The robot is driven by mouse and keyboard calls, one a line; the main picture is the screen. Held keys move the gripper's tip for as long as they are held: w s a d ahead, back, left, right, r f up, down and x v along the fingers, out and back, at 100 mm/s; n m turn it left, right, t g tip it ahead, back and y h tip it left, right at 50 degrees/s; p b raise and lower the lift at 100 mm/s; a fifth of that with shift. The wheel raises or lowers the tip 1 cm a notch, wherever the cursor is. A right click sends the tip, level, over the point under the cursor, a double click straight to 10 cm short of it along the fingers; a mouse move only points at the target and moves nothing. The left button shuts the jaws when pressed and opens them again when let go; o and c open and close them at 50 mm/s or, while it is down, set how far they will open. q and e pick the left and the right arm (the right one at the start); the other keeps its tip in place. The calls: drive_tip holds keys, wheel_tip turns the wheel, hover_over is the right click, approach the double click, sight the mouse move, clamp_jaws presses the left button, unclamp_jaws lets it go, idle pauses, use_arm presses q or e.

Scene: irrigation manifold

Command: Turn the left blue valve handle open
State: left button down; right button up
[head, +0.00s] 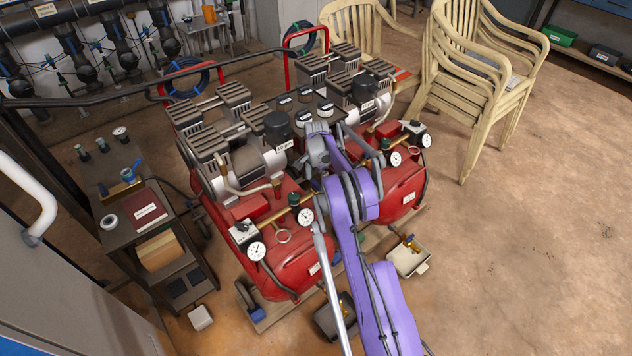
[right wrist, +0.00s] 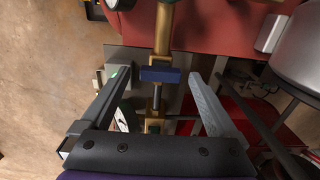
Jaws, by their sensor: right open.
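In the right wrist view a small blue valve handle (right wrist: 159,75) sits on a brass fitting (right wrist: 162,35) that runs out from a red tank. My right gripper (right wrist: 160,82) is open, with one finger on each side of the blue handle and a visible gap on both sides. I cannot tell if the handle is level with the fingertips or just beyond them. In the head view my purple right arm reaches to the middle of the red compressors and hides this handle. Another blue valve handle (head: 137,166) shows on the cart at left. My left gripper is not in view.
The red left compressor (head: 290,262) and right compressor (head: 402,184) carry gauges and hoses close to my arm. A dark cart (head: 180,262) stands at left, and stacked beige chairs (head: 487,60) stand at the back. The floor at right is clear.

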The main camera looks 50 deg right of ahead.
drive_tip(key=shift+f, duration=0.2)
drive_tip(key=c, duration=1.4)
